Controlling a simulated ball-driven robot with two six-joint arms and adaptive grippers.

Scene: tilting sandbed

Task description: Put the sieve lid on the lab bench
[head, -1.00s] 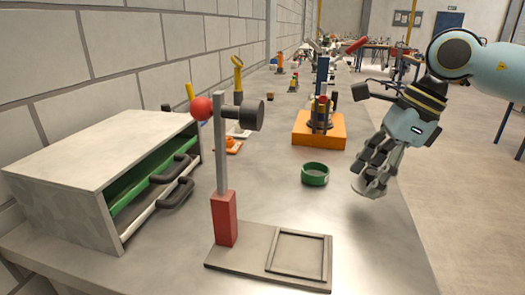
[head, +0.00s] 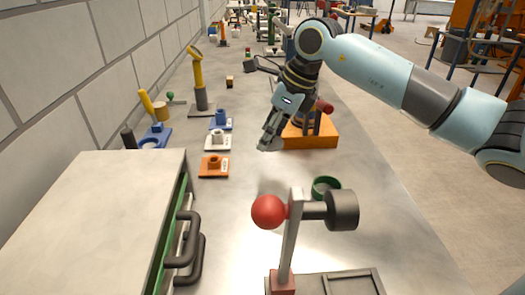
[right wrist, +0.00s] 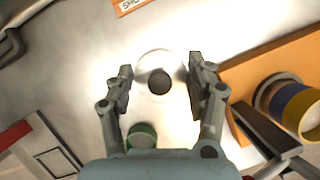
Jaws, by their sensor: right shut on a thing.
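The sieve lid (right wrist: 172,62) is a pale disc with a dark round knob in the right wrist view. It lies between the fingertips of my right gripper (right wrist: 160,82), which is shut on it. In the head view my right gripper (head: 269,143) points down with the lid partly hidden at its fingertips, left of the orange block. The lid appears to be above the grey lab bench (head: 235,225); the exact gap is hard to tell. My left gripper is out of view.
An orange block (head: 312,140) carries a device just right of my gripper. Small orange, white and blue stands (head: 214,166) sit to the left. A stand with a red ball (head: 268,211) rises in front. A drawer cabinet (head: 100,215) fills the near left. Bare bench lies between.

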